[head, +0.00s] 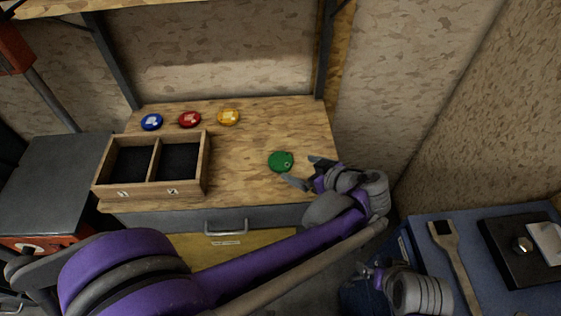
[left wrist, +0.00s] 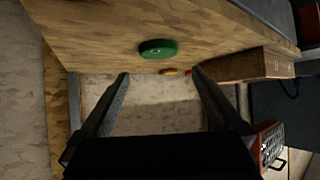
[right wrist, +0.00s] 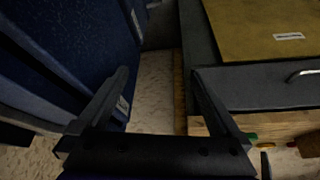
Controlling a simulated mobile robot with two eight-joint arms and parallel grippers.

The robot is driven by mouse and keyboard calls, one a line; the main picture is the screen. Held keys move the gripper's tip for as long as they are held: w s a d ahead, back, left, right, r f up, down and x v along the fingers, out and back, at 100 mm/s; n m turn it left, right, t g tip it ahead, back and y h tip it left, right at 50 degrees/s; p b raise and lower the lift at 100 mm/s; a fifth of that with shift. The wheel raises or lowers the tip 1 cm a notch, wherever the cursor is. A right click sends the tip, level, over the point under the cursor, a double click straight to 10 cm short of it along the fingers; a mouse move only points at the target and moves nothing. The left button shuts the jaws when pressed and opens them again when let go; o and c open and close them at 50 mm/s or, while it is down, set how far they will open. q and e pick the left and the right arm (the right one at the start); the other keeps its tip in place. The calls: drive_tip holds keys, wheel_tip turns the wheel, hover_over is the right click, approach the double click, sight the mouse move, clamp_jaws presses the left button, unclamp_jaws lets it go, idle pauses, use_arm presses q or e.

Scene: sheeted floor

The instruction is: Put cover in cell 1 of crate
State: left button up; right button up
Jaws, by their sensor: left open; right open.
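A round green cover (head: 281,161) lies flat on the wooden bench top. It also shows in the left wrist view (left wrist: 158,49), beyond the fingertips. A wooden crate (head: 206,168) with two dark, empty cells stands at the bench's left front; the left cell (head: 131,163) is labelled 1, the right one 2. My left gripper (head: 305,171) is open and empty, just right of the green cover, its fingers pointing towards it without visibly holding it. My right gripper (head: 368,272) is open and empty, low beside the blue-topped cabinet at the right.
Blue (head: 151,122), red (head: 189,119) and yellow (head: 228,117) discs lie in a row behind the crate. The bench between crate and green cover is clear. A drawer handle (head: 226,228) sticks out below the bench. A brush (head: 452,262) lies on the blue top (head: 432,232).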

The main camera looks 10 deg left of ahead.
sight(280, 160)
use_arm(q)
drive_tip(key=x, duration=0.9)
drive_tip(key=shift+w+f, duration=0.1)
drive_tip(key=shift+w, duration=0.05)
drive_tip(key=c, duration=1.3)
